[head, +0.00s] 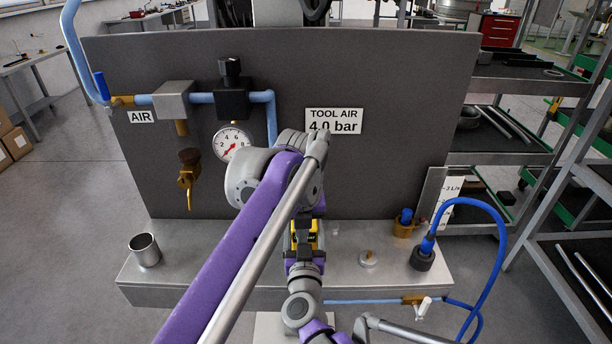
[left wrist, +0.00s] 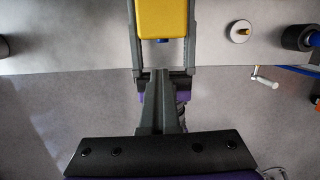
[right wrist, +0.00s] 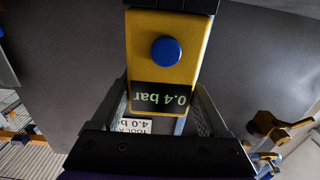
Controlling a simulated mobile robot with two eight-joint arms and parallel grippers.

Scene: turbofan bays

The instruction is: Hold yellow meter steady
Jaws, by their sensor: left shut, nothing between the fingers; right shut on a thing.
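The yellow meter (right wrist: 192,67) has a blue round button and a dark display that reads 0.4 bar upside down in the right wrist view. My right gripper (right wrist: 163,95) is shut on it, one finger along each side. The meter also shows at the top of the left wrist view (left wrist: 162,18) and, small and partly covered by my arm, in the head view (head: 312,236). My left gripper (left wrist: 158,74) is shut and empty, close to the right gripper and the meter. My left arm hides much of the meter in the head view.
A dark panel carries a round gauge (head: 231,143), a brass valve (head: 188,176) and a TOOL AIR 4.0 bar sign (head: 333,121). On the bench ledge stand a metal cup (head: 145,249), a small disc fitting (head: 369,260) and a black coupling (head: 422,259) with a blue hose (head: 497,255).

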